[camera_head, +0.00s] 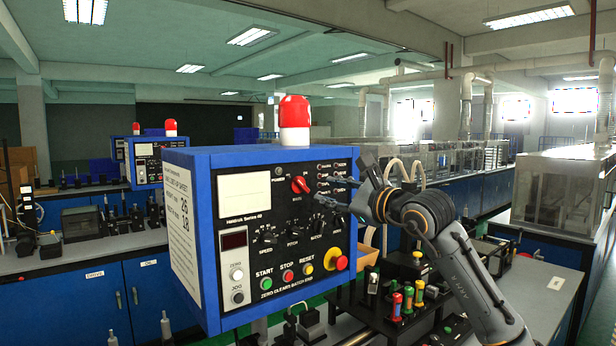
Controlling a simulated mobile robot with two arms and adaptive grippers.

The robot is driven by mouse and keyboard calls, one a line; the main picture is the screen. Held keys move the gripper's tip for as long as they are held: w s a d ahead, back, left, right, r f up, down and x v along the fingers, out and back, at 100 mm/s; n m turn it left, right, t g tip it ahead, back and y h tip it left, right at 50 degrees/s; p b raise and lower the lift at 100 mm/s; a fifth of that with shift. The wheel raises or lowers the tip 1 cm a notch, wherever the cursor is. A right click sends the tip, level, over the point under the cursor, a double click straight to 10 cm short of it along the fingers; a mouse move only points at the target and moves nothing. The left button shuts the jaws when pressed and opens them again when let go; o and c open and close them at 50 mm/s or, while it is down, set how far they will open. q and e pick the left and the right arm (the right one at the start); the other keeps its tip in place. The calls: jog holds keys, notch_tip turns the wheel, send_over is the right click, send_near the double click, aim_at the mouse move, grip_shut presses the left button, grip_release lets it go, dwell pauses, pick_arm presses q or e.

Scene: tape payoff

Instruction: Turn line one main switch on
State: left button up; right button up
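The line one control box (182,233) is blue with a black front panel. Its main switch (300,185) is a red rotary knob near the top middle of the panel, with its handle slanted; its exact setting is too small to read. My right gripper (328,190) comes in from the right, in front of the panel. Its two dark fingers point left, apart with a gap between them, and nothing is between them. The fingertips are just right of the red knob and seem clear of it. They cover part of the panel's right side. My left gripper is not in view.
Below the switch are small black knobs, green, red and yellow buttons, and a red emergency stop (341,263) on yellow. A red beacon (294,119) tops the box. Colored-handled tools (408,299) stand lower right. Another blue box (146,161) stands far left.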

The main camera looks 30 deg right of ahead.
aim_at(304, 186)
jog(key=w+p, duration=0.1)
jog(key=w, duration=0.3)
jog(key=shift+w+a+r+p, duration=0.15)
jog(key=shift+w+a+p, duration=0.1)
jog(key=shift+p, duration=0.1)
jog(key=w+p, duration=0.1)
jog(key=w, duration=0.2)
jog(key=shift+w+p, duration=0.3)
jog(key=shift+p, duration=0.05)
jog(key=shift+w+a+f, duration=0.1)
jog(key=shift+w+f, duration=0.05)
jog(key=shift+f, duration=0.15)
jog(key=shift+c, duration=0.4)
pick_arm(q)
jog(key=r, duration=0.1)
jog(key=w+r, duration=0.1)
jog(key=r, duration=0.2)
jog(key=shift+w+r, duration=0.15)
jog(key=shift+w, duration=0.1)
pick_arm(e)
grip_shut()
